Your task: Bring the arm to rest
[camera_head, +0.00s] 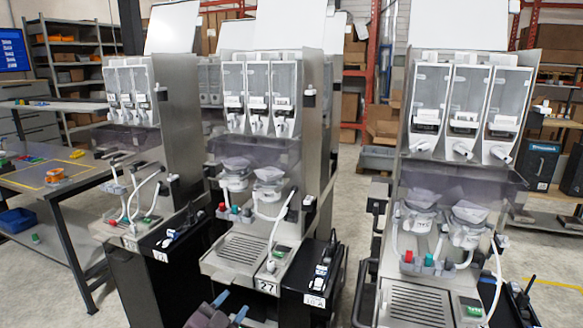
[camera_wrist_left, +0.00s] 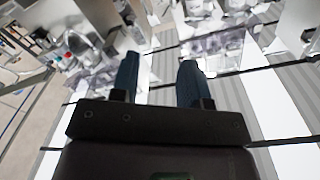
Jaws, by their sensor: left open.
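My left gripper (camera_head: 230,307) shows at the bottom edge of the head view, low in front of the middle dispenser (camera_head: 234,257). Its two blue fingertips stand apart with nothing between them. In the left wrist view the same gripper (camera_wrist_left: 158,68) has two dark blue fingers spread apart and empty. It touches nothing that I can see. Most of my left arm is below the head view. My right gripper is in neither view.
A left dispenser (camera_head: 127,232) and a right dispenser (camera_head: 419,303) flank the middle one. A workbench (camera_head: 38,178) is at the left, shelves (camera_head: 75,50) behind. Bare floor (camera_head: 345,190) shows between machines.

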